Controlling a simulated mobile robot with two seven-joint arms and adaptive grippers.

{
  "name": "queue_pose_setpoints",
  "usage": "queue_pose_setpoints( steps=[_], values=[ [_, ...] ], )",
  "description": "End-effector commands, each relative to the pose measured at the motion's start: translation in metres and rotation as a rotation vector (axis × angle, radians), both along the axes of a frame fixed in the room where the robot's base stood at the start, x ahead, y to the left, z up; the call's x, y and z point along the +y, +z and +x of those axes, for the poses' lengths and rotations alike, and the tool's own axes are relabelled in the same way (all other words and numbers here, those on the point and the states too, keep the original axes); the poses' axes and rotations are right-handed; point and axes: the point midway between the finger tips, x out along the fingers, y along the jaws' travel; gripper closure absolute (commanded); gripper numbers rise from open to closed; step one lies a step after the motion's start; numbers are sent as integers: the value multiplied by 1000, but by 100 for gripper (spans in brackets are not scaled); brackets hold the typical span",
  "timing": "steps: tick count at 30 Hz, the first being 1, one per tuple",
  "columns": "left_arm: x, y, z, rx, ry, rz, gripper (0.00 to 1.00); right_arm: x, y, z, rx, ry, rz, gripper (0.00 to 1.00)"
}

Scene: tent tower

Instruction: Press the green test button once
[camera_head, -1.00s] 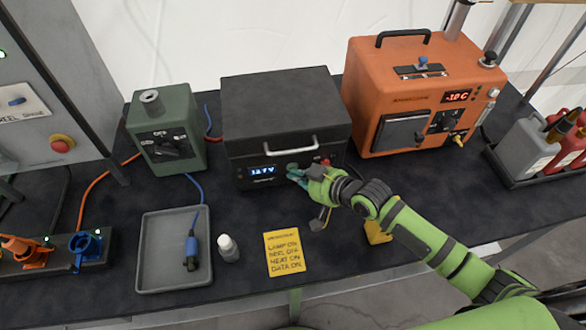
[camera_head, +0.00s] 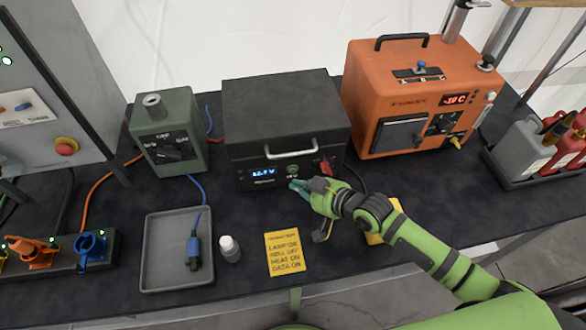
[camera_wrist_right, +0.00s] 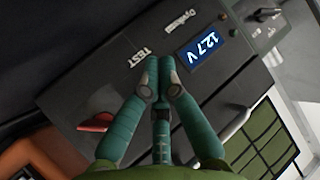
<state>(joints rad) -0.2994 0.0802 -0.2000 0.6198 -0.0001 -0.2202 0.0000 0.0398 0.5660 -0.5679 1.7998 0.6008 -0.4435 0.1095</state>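The black box (camera_head: 285,105) stands at the middle back of the table. Its front panel has a lit blue display (camera_head: 263,175), reading 12.7 V in the right wrist view (camera_wrist_right: 203,46). The green test button (camera_head: 292,169) shows right of the display in the head view. My right gripper (camera_head: 293,185) is just in front of and below the button, apart from it in the head view. In the right wrist view its fingers (camera_wrist_right: 160,64) meet at the tips, empty, beside the TEST label (camera_wrist_right: 140,57), and hide the button. My left gripper is not in view.
A green box (camera_head: 165,140) stands left and an orange heater (camera_head: 420,90) right of the black box. A red plug or knob (camera_head: 326,167) sits right of the button.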

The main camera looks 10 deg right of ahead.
Motion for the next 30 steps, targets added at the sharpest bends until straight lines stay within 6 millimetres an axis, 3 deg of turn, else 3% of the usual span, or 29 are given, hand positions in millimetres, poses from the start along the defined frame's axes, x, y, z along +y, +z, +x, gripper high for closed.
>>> queue_pose_setpoints(
  steps=[3,12,30],
  values=[
    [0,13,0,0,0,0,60,0,4,-13,2,0,1,100],
    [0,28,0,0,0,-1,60,0,3,-39,0,0,0,100],
    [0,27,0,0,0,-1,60,0,1,-41,-1,0,1,100]
  ],
)
